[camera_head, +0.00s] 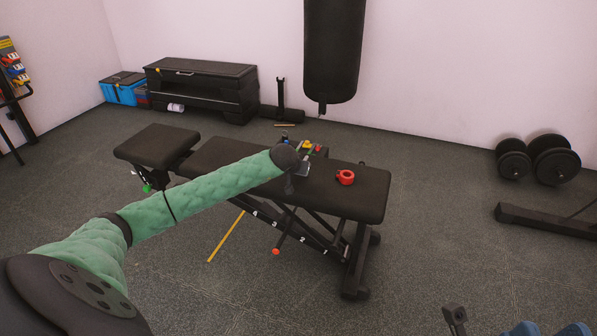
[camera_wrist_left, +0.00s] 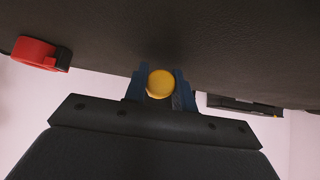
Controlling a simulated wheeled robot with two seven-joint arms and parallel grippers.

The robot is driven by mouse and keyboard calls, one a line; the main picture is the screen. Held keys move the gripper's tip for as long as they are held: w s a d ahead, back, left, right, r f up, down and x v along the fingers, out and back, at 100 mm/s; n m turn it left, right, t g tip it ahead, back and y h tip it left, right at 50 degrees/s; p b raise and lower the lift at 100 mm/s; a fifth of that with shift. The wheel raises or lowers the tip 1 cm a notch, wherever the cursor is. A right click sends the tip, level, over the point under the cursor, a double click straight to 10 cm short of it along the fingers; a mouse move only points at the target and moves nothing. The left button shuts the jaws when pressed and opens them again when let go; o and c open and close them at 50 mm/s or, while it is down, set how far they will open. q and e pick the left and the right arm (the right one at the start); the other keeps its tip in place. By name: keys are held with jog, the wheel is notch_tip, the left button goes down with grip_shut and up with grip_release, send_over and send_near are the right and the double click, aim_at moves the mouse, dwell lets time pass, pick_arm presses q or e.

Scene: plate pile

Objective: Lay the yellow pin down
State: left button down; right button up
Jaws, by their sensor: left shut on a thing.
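The yellow pin (camera_wrist_left: 160,84) shows end-on as a round yellow disc in the left wrist view. My left gripper (camera_wrist_left: 160,88) is shut on it, one blue finger on each side. The dark padded bench (camera_head: 365,199) lies close beyond it; I cannot tell whether the pin touches the pad. In the head view my left arm reaches over the bench, and its gripper (camera_head: 301,170) is small and partly hidden by the wrist. My right gripper (camera_head: 548,329) is at the bottom right edge, cut off, its blue fingers apart and nothing visible between them.
A red ring-shaped object (camera_head: 345,177) sits on the bench right of my left gripper; it also shows in the wrist view (camera_wrist_left: 38,53). Small coloured pieces (camera_head: 308,147) lie just behind the gripper. A punching bag (camera_head: 333,50) hangs behind.

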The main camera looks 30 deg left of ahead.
pick_arm(q)
jog(key=c, duration=1.1)
grip_release()
jog(key=shift+c, duration=0.2)
jog(key=shift+o, duration=0.4)
jog(key=p+v, duration=0.1)
jog(key=v, duration=0.5)
jog(key=shift+s+r, duration=0.1)
jog(key=shift+r, duration=0.05)
jog(key=shift+s+d+r+p, duration=0.1)
jog(key=shift+s+r+p, duration=0.2)
jog(key=shift+s+r, duration=0.2)
